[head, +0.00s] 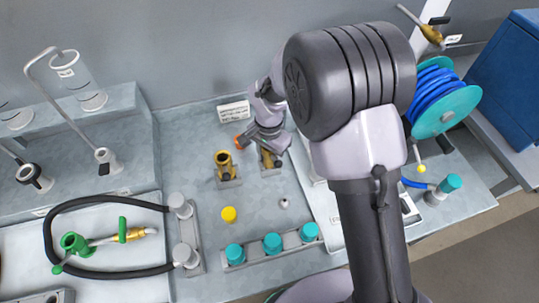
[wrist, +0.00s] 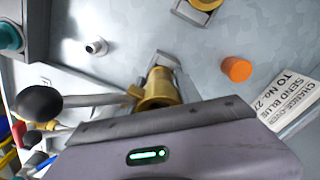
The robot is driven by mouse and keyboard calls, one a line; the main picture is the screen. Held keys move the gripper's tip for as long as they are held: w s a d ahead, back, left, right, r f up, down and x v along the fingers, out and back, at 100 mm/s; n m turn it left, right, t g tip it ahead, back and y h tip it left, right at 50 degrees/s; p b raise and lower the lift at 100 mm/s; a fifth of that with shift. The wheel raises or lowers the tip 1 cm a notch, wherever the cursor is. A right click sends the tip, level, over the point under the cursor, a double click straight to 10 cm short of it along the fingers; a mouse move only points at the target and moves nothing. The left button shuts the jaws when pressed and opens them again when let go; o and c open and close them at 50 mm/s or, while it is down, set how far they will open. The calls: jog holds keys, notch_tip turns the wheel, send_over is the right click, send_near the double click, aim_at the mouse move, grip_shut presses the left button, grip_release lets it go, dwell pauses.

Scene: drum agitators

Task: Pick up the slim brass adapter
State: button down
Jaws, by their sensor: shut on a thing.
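A brass adapter (head: 269,158) stands in a grey holder on the bench, directly under my gripper (head: 268,140) in the head view. My gripper is shut on this adapter, though its fingertips are mostly hidden. In the wrist view the brass adapter (wrist: 158,88) shows just beyond the gripper's edge, with the grey holder behind it. A second brass piece (head: 223,160) stands in its own holder to the left, apart from the gripper. I cannot tell from its shape how the held one compares in width.
An orange cap (head: 241,141) and a white sign (head: 234,111) are close to the gripper. A yellow cap (head: 229,214), a small white part (head: 284,203) and a rack of teal caps (head: 272,244) lie nearer. A blue hose reel (head: 440,97) stands right.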

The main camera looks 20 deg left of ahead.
notch_tip(320, 180, up, 4)
jog(key=shift+r+p, duration=0.1)
jog(key=shift+p, duration=0.7)
jog(key=s+d, duration=0.1)
jog(key=s, duration=1.5)
jog(key=shift+d+r+p, duration=0.25)
jog(key=shift+r+p, duration=0.1)
jog(key=shift+r, duration=0.05)
